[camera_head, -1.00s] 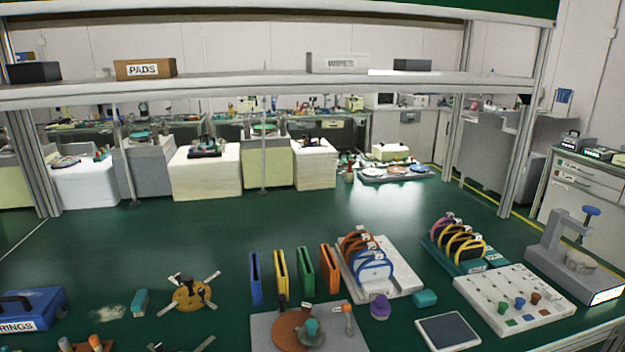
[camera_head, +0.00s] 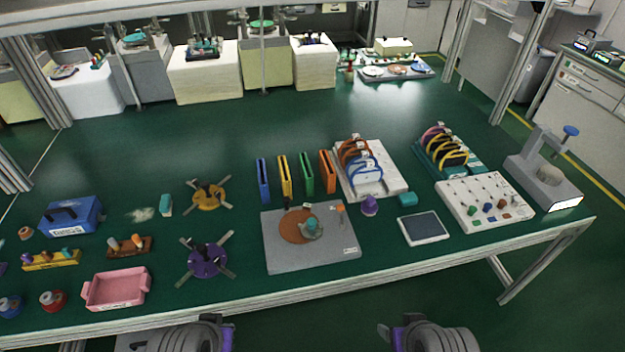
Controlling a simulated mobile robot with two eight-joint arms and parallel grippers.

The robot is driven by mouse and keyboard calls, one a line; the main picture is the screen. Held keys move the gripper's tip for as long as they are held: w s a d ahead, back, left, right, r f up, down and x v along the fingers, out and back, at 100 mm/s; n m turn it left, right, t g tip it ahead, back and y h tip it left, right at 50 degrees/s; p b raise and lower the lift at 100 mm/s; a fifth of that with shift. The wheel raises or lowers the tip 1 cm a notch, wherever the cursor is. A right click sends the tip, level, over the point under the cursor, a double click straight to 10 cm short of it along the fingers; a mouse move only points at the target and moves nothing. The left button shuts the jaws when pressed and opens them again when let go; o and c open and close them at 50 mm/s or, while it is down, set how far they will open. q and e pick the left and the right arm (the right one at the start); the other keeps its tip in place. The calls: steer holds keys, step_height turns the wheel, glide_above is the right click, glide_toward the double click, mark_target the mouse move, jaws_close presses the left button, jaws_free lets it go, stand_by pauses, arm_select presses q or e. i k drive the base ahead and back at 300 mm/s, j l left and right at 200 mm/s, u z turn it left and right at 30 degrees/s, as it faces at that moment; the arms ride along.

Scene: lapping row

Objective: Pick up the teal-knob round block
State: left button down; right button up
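The teal-knob round block (camera_head: 312,231) is a grey round piece with a teal knob on top. It sits on the grey plate (camera_head: 335,252), at the right edge of a brown disc (camera_head: 292,227); I cannot tell whether it overlaps the disc. My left gripper (camera_head: 226,334) and my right gripper (camera_head: 392,336) show only partly at the bottom edge, in front of the table. Both are well apart from the block, and their finger gaps cannot be made out.
A purple knob piece (camera_head: 370,206) and a dark-screened tablet (camera_head: 424,228) lie to the right. Upright coloured slabs (camera_head: 306,174) stand behind. A purple four-armed piece (camera_head: 206,260) lies left. The plate's front is clear.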

mark_target(311, 229)
steer(key=i+l+u, duration=0.1)
steer(key=l+u, duration=0.6)
steer(key=l, duration=0.2)
steer(key=l+u, duration=0.3)
steer(key=l, duration=0.2)
